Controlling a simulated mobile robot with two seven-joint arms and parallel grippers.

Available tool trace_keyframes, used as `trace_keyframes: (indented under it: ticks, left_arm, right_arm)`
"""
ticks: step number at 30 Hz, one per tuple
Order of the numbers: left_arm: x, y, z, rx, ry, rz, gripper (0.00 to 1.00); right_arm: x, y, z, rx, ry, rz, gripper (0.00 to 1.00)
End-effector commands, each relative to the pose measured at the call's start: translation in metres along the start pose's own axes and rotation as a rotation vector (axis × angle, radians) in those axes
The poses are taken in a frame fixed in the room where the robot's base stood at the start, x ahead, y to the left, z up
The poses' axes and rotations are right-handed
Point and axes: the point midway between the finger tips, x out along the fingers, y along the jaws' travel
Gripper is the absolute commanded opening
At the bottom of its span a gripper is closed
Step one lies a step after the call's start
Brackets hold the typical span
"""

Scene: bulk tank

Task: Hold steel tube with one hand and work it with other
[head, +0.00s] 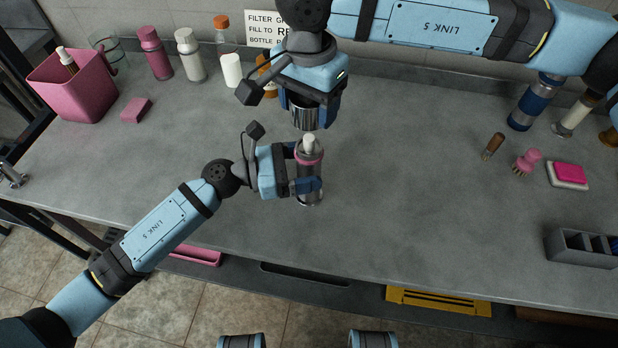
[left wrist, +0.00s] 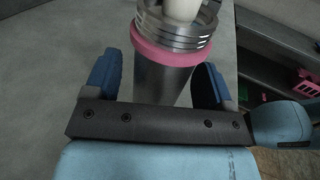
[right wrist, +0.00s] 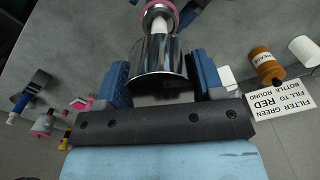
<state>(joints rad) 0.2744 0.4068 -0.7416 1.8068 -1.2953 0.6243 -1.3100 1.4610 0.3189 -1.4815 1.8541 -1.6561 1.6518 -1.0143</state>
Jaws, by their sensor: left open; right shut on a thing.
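A steel tube (head: 311,197) with a threaded top, a pink ring (head: 308,157) and a white insert (head: 308,143) is upright over the bench. My left gripper (head: 307,172) is open around the tube; the left wrist view shows the tube (left wrist: 163,82) between the fingers with gaps beside it. My right gripper (head: 306,106) is shut on a shiny steel cap (head: 304,118), held just above the white insert. The right wrist view shows the cap (right wrist: 158,58) between the fingers and the pink ring beyond. Whether the tube's base touches the bench is hard to tell.
On the grey bench (head: 420,200) a pink bin (head: 75,88), bottles (head: 190,55) and a printed sign (head: 268,28) stand at the back left. A brush (head: 527,160), a pink sponge (head: 569,173) and a grey rack (head: 580,248) are at the right. The bench around the tube is clear.

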Motion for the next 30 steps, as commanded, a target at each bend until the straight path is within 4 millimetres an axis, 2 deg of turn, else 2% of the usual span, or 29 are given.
trace_keyframes:
  ticks: [6, 16, 17, 24, 26, 30]
  left_arm:
    - [0.019, 0.0, 0.0, 0.001, 0.0, -0.001, 0.77]
    - [0.021, 0.0, 0.0, 0.0, 0.0, 0.0, 0.77]
    - [0.021, 0.0, 0.0, 0.0, 0.0, 0.0, 0.72]
    - [0.021, 0.0, 0.0, 0.0, 0.0, 0.0, 0.17]
    - [0.021, 0.0, 0.0, 0.0, 0.001, 0.0, 0.04]
    - [0.021, 0.0, 0.0, 0.0, 0.001, 0.0, 0.04]
  right_arm:
    - [0.0, 0.0, 0.0, 0.0, 0.0, 0.0, 0.39]
    - [0.0, 0.0, 0.0, 0.0, 0.0, 0.0, 0.39]
    - [0.0, 0.0, 0.0, 0.0, 0.0, 0.0, 0.39]
    - [0.0, 0.0, 0.0, 0.0, 0.0, 0.0, 0.39]
    - [0.0, 0.0, 0.0, 0.0, 0.0, 0.0, 0.39]
    - [0.004, 0.0, 0.0, 0.0, 0.0, 0.001, 0.39]
